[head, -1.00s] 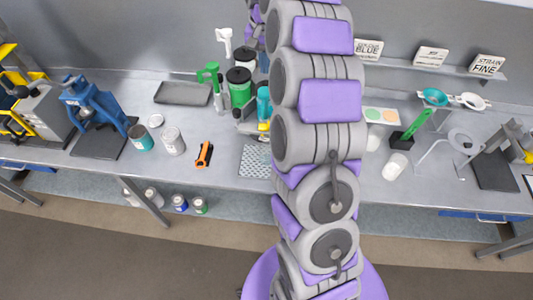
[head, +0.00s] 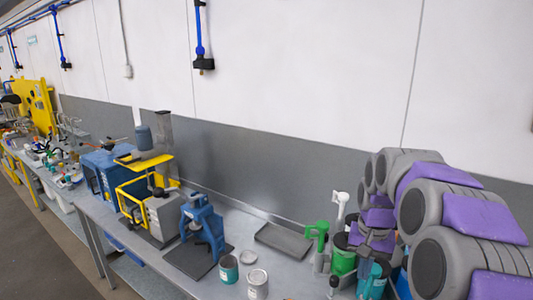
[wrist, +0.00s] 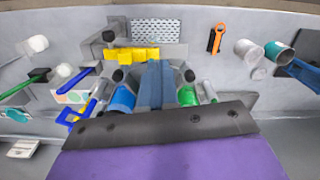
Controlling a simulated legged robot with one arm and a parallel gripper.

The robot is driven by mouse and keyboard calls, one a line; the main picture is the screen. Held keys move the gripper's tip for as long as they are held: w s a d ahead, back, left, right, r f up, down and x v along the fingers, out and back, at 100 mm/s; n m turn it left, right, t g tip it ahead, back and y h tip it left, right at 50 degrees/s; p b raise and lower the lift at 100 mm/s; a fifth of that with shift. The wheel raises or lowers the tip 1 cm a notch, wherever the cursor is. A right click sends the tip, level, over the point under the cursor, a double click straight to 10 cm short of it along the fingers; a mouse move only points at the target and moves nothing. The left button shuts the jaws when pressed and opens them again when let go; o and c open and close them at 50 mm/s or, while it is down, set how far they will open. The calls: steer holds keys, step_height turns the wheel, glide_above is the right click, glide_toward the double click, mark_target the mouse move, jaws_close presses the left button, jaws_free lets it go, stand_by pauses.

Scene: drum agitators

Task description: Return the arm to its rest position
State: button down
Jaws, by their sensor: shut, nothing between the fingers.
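In the wrist view, my gripper (wrist: 157,72) shows at the centre as shut fingers beyond a dark bar and a purple housing. Nothing is between the fingers. It is above the bench, with a teal bottle and a green container beside it in the picture; I cannot tell whether it touches them. In the head view, my grey and purple arm fills the right side, bent and extending over the bench (head: 190,272).
A green container (head: 343,256) and a teal bottle (head: 372,280) stand close to the arm. A dark tray (head: 283,240), a blue press (head: 203,225) and tins (head: 257,284) lie farther left. A wall (head: 300,160) rises behind the bench.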

steer(key=s+a+f+n+b, duration=0.1)
steer(key=s+a+f+b, duration=0.2)
steer(key=s+f, duration=0.4)
steer(key=s+a+f+n+g+b, duration=0.1)
steer(key=s+f+b, duration=0.5)
steer(key=s, duration=0.8)
steer(key=s+a+f+n+b, duration=0.2)
steer(key=s+a+f+b, duration=0.3)
steer(key=s+f, duration=0.3)
steer(key=s, duration=0.3)
steer(key=shift+s+a+f+n+g, duration=0.15)
steer(key=shift+s+a+n+g, duration=0.15)
steer(key=shift+s+a, duration=0.1)
steer(key=shift+w, duration=0.1)
